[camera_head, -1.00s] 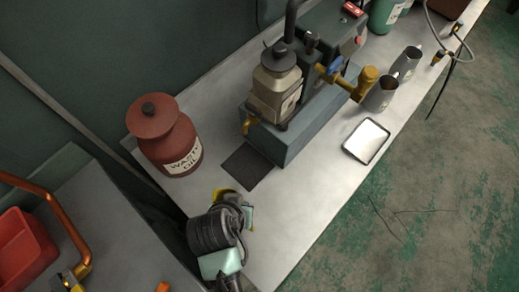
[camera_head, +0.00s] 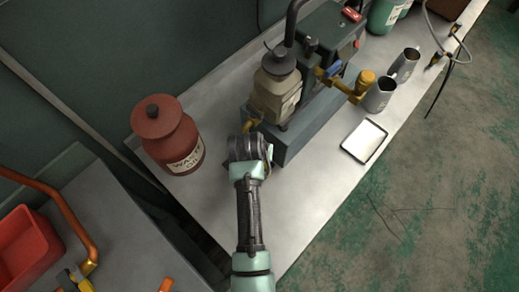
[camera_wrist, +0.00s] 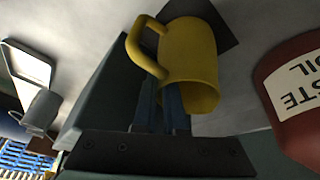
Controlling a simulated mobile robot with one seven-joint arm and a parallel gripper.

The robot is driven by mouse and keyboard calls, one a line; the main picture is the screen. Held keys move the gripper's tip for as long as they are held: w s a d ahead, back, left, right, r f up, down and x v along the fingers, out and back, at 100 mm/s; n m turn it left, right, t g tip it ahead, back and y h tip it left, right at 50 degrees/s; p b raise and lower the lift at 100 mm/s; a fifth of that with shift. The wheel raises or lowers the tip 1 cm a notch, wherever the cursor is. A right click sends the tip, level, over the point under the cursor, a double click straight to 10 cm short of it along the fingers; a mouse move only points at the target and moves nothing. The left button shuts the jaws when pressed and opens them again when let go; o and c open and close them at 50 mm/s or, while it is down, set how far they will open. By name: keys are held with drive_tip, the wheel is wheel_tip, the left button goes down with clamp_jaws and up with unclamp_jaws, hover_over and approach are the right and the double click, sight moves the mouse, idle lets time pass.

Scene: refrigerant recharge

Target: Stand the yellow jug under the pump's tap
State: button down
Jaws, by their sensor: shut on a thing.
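The yellow jug (camera_wrist: 192,58) is in my gripper (camera_wrist: 162,105), whose blue-grey fingers reach it close to its handle; the exact contact is partly hidden. Its open mouth shows in the wrist view. In the head view my gripper (camera_head: 250,150) and wrist cover almost all of the jug. The pump (camera_head: 277,95) stands on its grey-blue base, with a small brass tap (camera_head: 252,125) on its near left side. My gripper is just below and in front of this tap in the picture. A dark mat (camera_wrist: 215,20) shows beyond the jug in the wrist view; I cannot tell whether the jug touches it.
A red waste oil can (camera_head: 168,135) stands close to the left of my gripper. A white tray (camera_head: 363,141) and two grey mugs (camera_head: 380,95) are to the right of the pump. The near part of the bench (camera_head: 300,200) is clear. A red bin (camera_head: 22,250) is at lower left.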

drive_tip(key=shift+f, duration=0.1)
drive_tip(key=c, duration=1.4)
unclamp_jaws()
drive_tip(key=shift+f, duration=0.15)
drive_tip(key=o, duration=0.4)
drive_tip(key=v, duration=1.2)
